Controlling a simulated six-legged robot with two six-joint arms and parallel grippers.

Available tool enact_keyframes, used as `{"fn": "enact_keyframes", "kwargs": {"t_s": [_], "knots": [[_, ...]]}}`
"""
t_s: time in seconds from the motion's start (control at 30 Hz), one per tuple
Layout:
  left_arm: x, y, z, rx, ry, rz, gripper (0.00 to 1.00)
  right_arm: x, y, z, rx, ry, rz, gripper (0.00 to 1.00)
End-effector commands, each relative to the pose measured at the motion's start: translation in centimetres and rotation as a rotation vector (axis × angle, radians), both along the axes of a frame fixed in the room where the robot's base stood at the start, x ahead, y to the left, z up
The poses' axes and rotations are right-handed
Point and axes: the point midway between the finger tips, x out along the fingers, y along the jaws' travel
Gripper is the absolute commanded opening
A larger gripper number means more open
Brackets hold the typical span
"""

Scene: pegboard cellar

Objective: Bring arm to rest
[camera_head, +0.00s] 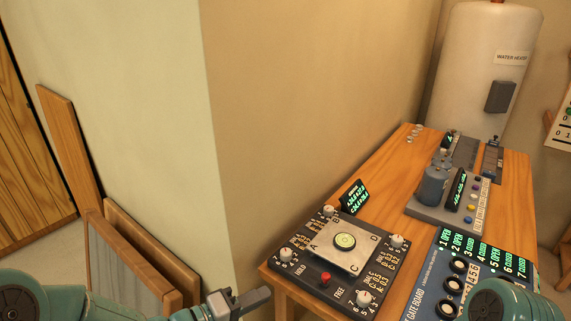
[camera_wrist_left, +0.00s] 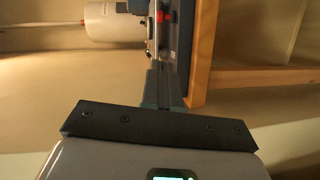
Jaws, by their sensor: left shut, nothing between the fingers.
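My left arm comes in at the bottom left of the head view. Its gripper (camera_head: 258,296) is shut and empty, just left of the table's near left corner. In the left wrist view the closed dark fingers (camera_wrist_left: 160,88) point toward the top, beside the wooden table edge. A teal part of my right arm (camera_head: 500,304) shows at the bottom right of the head view; its gripper is out of view.
The wooden table (camera_head: 388,185) bears a dark levelling panel (camera_head: 318,271) with knobs and a red button, a blue gate board (camera_head: 466,268) and a grey device (camera_head: 433,186). A water heater (camera_head: 482,75) stands behind. Framed boards (camera_head: 150,255) lean against the wall at left.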

Motion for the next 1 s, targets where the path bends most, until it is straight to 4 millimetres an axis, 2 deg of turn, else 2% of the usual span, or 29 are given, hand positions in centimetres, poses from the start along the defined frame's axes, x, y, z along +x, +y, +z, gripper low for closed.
{"fn": "enact_keyframes", "kwargs": {"t_s": [0.07,0.13,0.23,0.3,0.4,0.5,0.6,0.77,1.0], "knots": [[-1.0,-0.7,-3.2,-0.017,0.092,-0.001,0.0,0.0,0.0,0.0,0.0,0.0,0.0,0.43],[-1.8,-0.6,-7.6,-0.011,0.238,0.072,0.0,0.0,0.0,0.0,0.0,0.0,0.0,0.43],[-4.6,0.6,-15.2,0.165,0.4,0.169,0.0,0.0,0.0,0.0,0.0,0.0,0.0,0.43],[-7.9,1.7,-19.9,0.346,0.496,0.174,0.0,0.0,0.0,0.0,0.0,0.0,0.0,0.43],[-13.5,3.3,-24.5,0.599,0.606,0.082,0.0,0.0,0.0,0.0,0.0,0.0,0.0,0.43],[-17.7,4.4,-26.2,0.77,0.651,-0.061,0.0,0.0,0.0,0.0,0.0,0.0,0.0,0.43],[-19.9,5.0,-26.6,0.866,0.639,-0.193,0.0,0.0,0.0,0.0,0.0,0.0,0.0,0.43],[-20.8,5.0,-26.7,0.931,0.56,-0.329,0.0,0.0,0.0,0.0,0.0,0.0,0.0,0.43],[-20.7,5.0,-26.7,0.942,0.537,-0.346,0.0,0.0,0.0,0.0,0.0,0.0,0.0,0.43]]}}
